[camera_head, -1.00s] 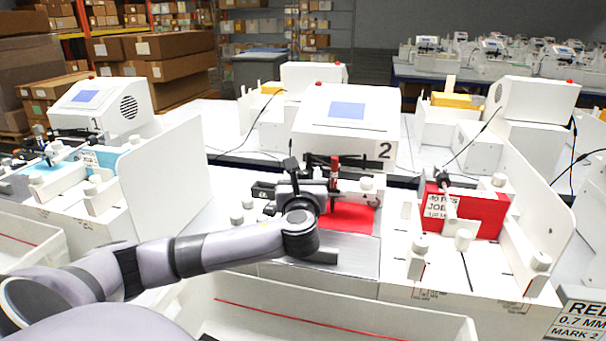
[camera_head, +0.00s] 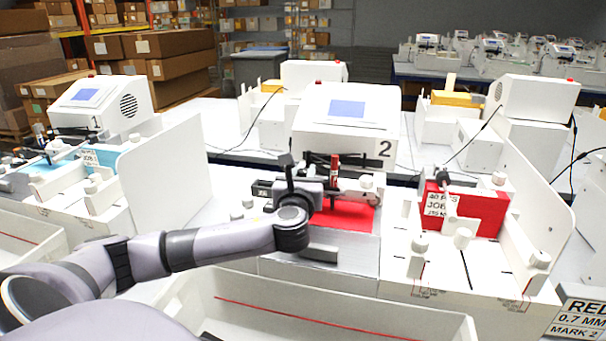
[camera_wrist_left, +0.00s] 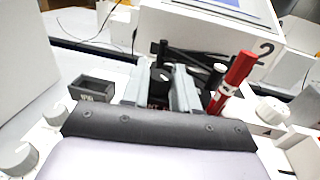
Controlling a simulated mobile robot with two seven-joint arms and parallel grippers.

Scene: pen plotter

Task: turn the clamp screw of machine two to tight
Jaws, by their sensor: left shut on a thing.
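Machine two (camera_head: 346,115) is a white plotter marked "2", with a blue screen, in the middle of the head view. It also shows in the left wrist view (camera_wrist_left: 215,18). Its red pen (camera_head: 335,168) stands upright in the carriage over a red sheet (camera_head: 345,215). The pen shows tilted in the left wrist view (camera_wrist_left: 233,82). The dark clamp screw (camera_wrist_left: 161,77) sits beside the pen, between the fingers of my left gripper (camera_wrist_left: 160,88), which is shut on it. The wrist mostly hides the screw in the head view. I cannot read how tight it is.
Machine one (camera_head: 100,105) stands at the left behind a tall white panel (camera_head: 165,185). A white tray (camera_head: 400,318) lies in front. White knobs (camera_head: 462,238) stick up nearby.

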